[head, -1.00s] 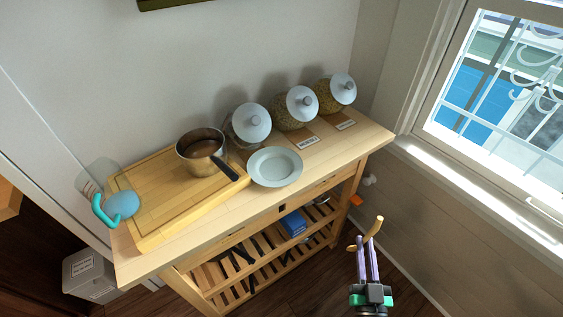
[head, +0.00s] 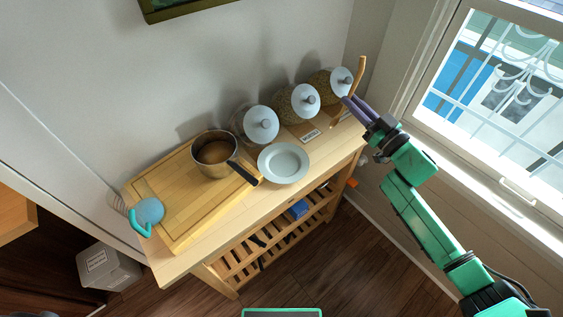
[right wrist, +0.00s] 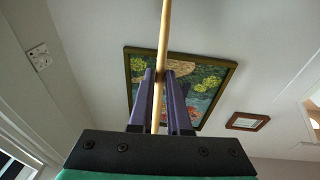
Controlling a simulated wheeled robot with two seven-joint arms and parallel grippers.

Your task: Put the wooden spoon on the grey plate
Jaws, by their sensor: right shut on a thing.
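The wooden spoon (head: 360,75) is held up, roughly upright, near the right end of the wooden table (head: 250,212). My right gripper (head: 347,101) is shut on its handle, and the purple fingers overlap the far right jar in the head view. The handle also shows in the right wrist view (right wrist: 164,45), passing between the fingers (right wrist: 160,80). The grey plate (head: 283,163) lies flat and empty on the table, left of and nearer than the gripper.
A saucepan (head: 214,155) stands on a cutting board (head: 180,221), its black handle reaching toward the plate. Several lidded jars (head: 262,124) line the back of the table. A cyan-handled item (head: 149,211) is at the left. The wall and window (head: 490,85) bound the right side.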

